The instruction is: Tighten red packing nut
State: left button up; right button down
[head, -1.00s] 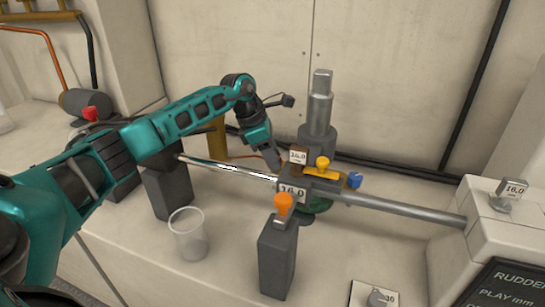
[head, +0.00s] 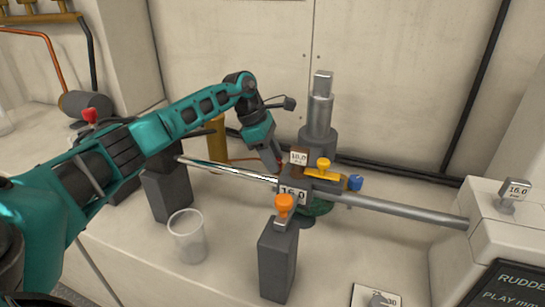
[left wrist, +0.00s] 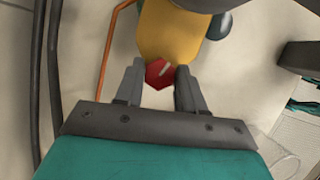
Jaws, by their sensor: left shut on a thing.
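The red packing nut (left wrist: 158,74) shows in the left wrist view, below a yellow-brass rounded body (left wrist: 168,35). My left gripper (left wrist: 160,80) has one finger on each side of the nut and is shut on it. In the head view my left gripper (head: 276,167) reaches down behind the steel rod, beside the dark clamp block (head: 310,183). There the nut is mostly hidden by the fingers and the block. My right gripper is not in view.
A steel rod (head: 400,207) runs across to a pale housing (head: 490,240) at right. A grey post (head: 318,120) stands behind the block. A clear cup (head: 188,237) and a dark pedestal with an orange knob (head: 284,203) stand in front. Black hoses run along the back wall.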

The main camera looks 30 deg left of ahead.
pick_arm(q)
jog(key=o, duration=1)
jog(key=shift+o, duration=0.2)
jog(key=p+v, duration=0.1)
jog(key=v, duration=1.2)
jog(key=shift+p, duration=0.35)
